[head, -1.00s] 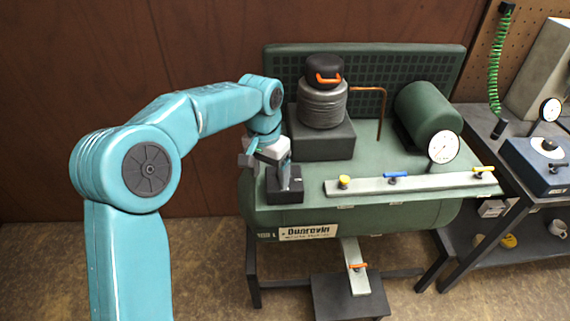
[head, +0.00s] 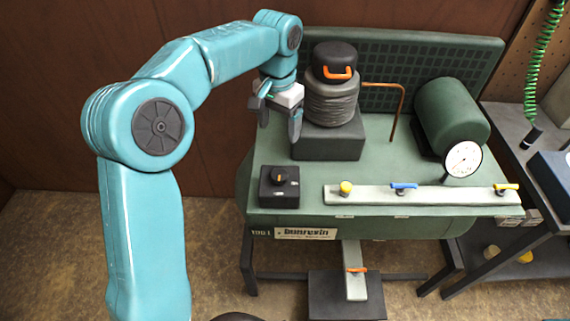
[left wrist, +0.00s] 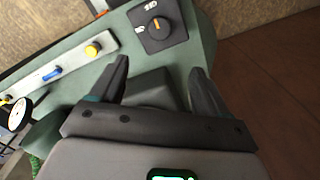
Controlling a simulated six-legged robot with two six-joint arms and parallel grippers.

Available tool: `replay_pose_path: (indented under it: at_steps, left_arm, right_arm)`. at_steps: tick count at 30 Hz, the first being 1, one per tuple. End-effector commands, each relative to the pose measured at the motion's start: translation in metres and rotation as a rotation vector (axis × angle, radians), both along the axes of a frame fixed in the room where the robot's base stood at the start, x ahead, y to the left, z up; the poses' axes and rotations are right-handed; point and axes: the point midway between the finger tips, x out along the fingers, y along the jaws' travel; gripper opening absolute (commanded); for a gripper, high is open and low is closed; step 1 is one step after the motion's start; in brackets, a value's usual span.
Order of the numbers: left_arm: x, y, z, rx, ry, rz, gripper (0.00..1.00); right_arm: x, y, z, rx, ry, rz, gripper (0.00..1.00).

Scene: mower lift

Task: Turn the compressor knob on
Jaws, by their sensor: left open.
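The compressor knob is a small black dial (head: 279,177) on a dark square switch box (head: 279,196) at the left front of the green compressor top. In the left wrist view the knob (left wrist: 155,26) shows an orange pointer line, with white marks on the box beside it. My left gripper (head: 279,124) is open and empty, with its fingers pointing down. It is above and behind the switch box, apart from it, next to the grey ribbed pump head (head: 332,103). In the left wrist view its two fingers (left wrist: 162,80) are spread, with the knob beyond them. My right gripper is not in view.
A pale manifold bar (head: 370,196) with yellow and blue valves lies right of the box. A white gauge (head: 463,159), a bent copper pipe (head: 402,105) and a green motor (head: 450,115) stand behind it. A dark bench (head: 515,150) is at the right.

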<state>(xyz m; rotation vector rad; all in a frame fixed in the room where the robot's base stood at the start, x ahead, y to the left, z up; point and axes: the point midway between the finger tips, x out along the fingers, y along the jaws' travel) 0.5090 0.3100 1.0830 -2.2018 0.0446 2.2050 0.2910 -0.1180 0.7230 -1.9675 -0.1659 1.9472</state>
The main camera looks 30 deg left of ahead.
Motion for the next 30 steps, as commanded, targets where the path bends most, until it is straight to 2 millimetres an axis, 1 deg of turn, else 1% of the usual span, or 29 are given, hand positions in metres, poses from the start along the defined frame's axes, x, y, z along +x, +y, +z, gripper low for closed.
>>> replay_pose_path:
  at_steps: [2,5,15,18,21,25,30]
  left_arm:
    - [-0.003,0.000,-0.006,0.000,0.003,0.000,0.76]
    - [-0.006,0.000,-0.021,0.000,0.004,0.000,0.76]
    - [-0.009,-0.002,-0.101,-0.001,0.006,-0.001,0.76]
    - [-0.008,-0.002,-0.123,-0.001,0.006,-0.002,0.76]
    - [-0.007,-0.002,-0.140,-0.001,0.003,-0.001,0.76]
    - [-0.006,-0.002,-0.155,-0.001,0.003,0.000,0.76]
    - [-0.004,-0.003,-0.162,0.000,0.001,-0.002,0.76]
  right_arm:
    - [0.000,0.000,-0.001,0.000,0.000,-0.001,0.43]
    - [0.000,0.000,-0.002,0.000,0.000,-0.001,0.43]
    - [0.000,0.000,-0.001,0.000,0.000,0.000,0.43]
    - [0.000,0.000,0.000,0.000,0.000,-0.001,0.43]
    - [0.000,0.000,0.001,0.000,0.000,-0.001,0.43]
    - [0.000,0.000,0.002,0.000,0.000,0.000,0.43]
    - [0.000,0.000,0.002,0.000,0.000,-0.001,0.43]
